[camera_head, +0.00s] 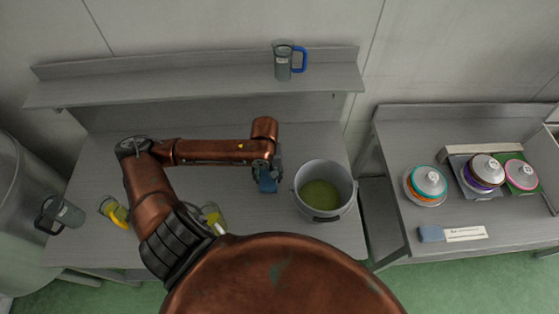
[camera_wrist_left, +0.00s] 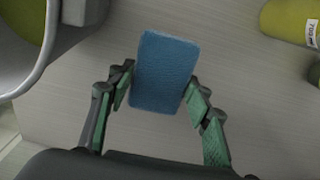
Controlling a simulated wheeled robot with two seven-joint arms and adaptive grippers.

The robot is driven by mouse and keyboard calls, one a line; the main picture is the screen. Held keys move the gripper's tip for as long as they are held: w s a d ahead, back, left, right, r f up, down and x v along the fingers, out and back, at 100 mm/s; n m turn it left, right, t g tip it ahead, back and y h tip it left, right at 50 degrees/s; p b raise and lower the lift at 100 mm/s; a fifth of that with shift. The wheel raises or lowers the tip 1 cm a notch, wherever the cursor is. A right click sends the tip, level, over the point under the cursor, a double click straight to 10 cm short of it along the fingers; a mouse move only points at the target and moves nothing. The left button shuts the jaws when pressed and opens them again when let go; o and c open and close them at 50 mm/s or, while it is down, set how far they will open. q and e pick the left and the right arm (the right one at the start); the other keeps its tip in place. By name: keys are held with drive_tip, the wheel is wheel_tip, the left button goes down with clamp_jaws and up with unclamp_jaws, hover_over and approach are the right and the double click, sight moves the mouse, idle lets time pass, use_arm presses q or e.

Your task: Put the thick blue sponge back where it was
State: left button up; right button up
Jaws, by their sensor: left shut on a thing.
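My left gripper (camera_head: 267,166) is over the left table, just left of the grey bucket. It is shut on a blue sponge (camera_head: 267,184). The left wrist view shows the sponge (camera_wrist_left: 166,72) between the green-padded fingers of the gripper (camera_wrist_left: 160,88), its broad face to the camera. I cannot tell whether the sponge touches the table. A second blue sponge (camera_head: 431,233) lies on the right table, beside a white label card (camera_head: 466,233). How thick either sponge is does not show clearly. My right gripper is not in view.
The grey bucket (camera_head: 325,169) holds green stuff. Cups with yellow (camera_head: 114,211) show on the left table, one with a yellow handle. A blue-handled mug (camera_head: 284,62) stands on the shelf (camera_head: 190,82). Several coloured discs (camera_head: 428,182) sit on the right table (camera_head: 400,150).

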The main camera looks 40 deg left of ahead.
use_arm(q)
drive_tip(key=w+a+f, duration=0.2)
drive_tip(key=w, duration=0.1)
drive_tip(key=w+a+f+b, duration=0.1)
drive_tip(key=w+a+f, duration=0.1)
drive_tip(key=w+f, duration=0.1)
drive_tip(key=w+a+f, duration=0.1)
drive_tip(key=w+f, duration=0.1)
drive_tip(key=w, duration=0.2)
drive_tip(key=shift+a+f, duration=0.2)
drive_tip(key=shift+a, duration=0.2)
drive_tip(key=shift+w+a+f+b, duration=0.15)
drive_tip(key=shift+w+a+f, duration=0.1)
drive_tip(key=shift+f, duration=0.15)
drive_tip(key=shift+w+a+f+b, duration=0.15)
drive_tip(key=shift+a+f, duration=0.05)
drive_tip(key=shift+f, duration=0.15)
drive_tip(key=shift+w+f, duration=0.15)
drive_tip(key=shift+w+a+f, duration=0.1)
drive_tip(key=shift+w+f, duration=0.05)
drive_tip(key=shift+f, duration=0.05)
wheel_tip(320, 180, down, 3)
drive_tip(key=shift+a+f, duration=0.1)
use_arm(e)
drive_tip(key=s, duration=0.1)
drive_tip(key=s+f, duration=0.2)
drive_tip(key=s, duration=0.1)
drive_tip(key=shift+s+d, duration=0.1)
